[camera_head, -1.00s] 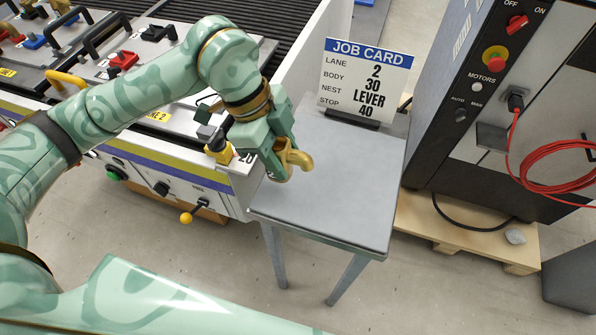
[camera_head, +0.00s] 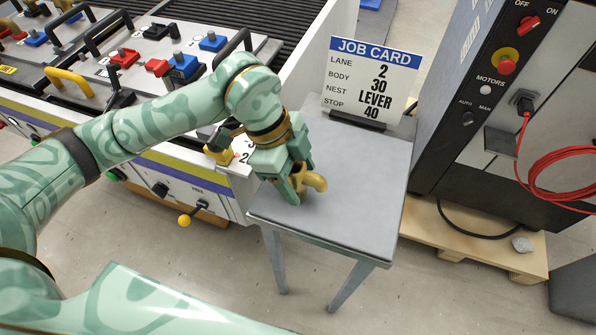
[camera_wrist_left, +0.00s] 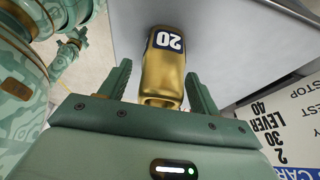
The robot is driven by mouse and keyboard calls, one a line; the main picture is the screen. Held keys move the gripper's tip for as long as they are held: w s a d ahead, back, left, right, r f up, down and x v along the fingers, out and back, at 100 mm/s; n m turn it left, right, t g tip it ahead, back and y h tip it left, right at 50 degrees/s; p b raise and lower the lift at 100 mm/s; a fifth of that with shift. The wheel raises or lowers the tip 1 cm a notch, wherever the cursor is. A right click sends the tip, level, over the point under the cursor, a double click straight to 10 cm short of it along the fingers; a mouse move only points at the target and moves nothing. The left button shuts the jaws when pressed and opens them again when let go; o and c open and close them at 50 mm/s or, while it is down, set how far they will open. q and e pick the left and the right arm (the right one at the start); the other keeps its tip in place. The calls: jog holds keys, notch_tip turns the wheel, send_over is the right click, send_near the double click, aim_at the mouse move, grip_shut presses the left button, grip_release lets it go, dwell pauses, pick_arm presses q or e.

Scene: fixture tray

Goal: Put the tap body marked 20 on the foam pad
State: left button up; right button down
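The tap body is brass-coloured with a bent spout (camera_head: 314,181). In the left wrist view it shows a dark label reading 20 (camera_wrist_left: 168,41). It is at the left part of the grey foam pad (camera_head: 352,205) on the small table, and appears to rest on it. My left gripper (camera_head: 294,184) is low over the pad with its fingers on either side of the tap body. In the left wrist view the fingers (camera_wrist_left: 160,84) stand apart, with a narrow gap beside the brass. The fingers partly hide the tap body in the head view.
A job card (camera_head: 369,80) stands at the pad's back edge, reading lane 2, body 30, nest lever, stop 40. The fixture bench (camera_head: 190,183) with clamps is to the left. A black cabinet (camera_head: 470,130) with a red cable stands right. The pad's middle and right are clear.

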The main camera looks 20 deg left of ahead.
pick_arm(q)
jog(key=p+v, duration=0.3)
jog(key=v, duration=0.9)
jog(key=shift+r, duration=0.2)
